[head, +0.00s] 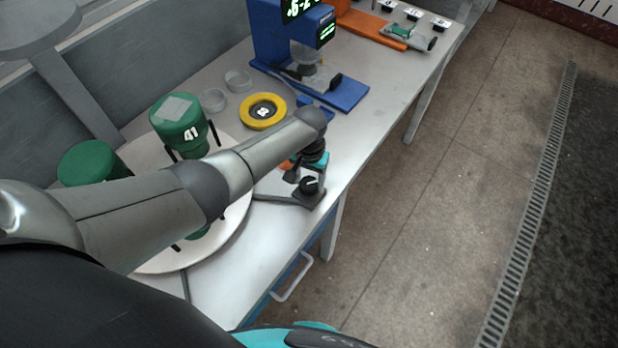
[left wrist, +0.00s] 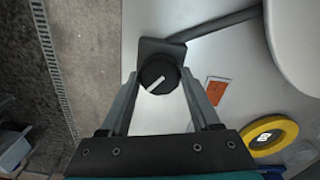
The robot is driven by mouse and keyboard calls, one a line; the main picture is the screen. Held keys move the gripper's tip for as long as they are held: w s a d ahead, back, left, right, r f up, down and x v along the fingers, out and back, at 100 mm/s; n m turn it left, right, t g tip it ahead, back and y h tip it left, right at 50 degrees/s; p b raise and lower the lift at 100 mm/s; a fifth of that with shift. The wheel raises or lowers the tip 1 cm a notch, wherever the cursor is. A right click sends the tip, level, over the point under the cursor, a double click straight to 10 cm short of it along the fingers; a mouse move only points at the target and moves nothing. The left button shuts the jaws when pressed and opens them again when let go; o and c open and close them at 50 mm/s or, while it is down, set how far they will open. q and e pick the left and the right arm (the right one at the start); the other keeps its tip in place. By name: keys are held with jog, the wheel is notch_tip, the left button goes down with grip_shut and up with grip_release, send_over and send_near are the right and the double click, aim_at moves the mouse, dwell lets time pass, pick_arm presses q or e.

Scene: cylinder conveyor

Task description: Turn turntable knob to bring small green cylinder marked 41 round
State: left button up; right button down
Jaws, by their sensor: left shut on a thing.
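The round black knob (head: 310,184) with a white mark sits on a dark base at the table's front edge. It also shows in the left wrist view (left wrist: 158,74). My left gripper (left wrist: 160,80) points down with its fingers on either side of the knob, shut on it. The white turntable (head: 165,262) is left of it, partly hidden by my left arm. The green cylinder marked 41 (head: 180,124) stands at the turntable's far side. Another green cylinder (head: 88,162) stands to its left, its label not visible. My right gripper is not in view.
A yellow ring marked with a number (head: 263,111) and clear round dishes (head: 238,80) lie behind the turntable. A blue machine (head: 345,92) with a display stands further back. An orange piece (left wrist: 217,91) lies beside the knob. Open floor lies to the right.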

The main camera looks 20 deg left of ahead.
pick_arm(q)
jog(key=shift+n+p, duration=0.7)
jog(key=shift+n, duration=1)
jog(key=shift+n+p, duration=0.45)
jog(key=shift+n, duration=0.95)
dwell(4.9)
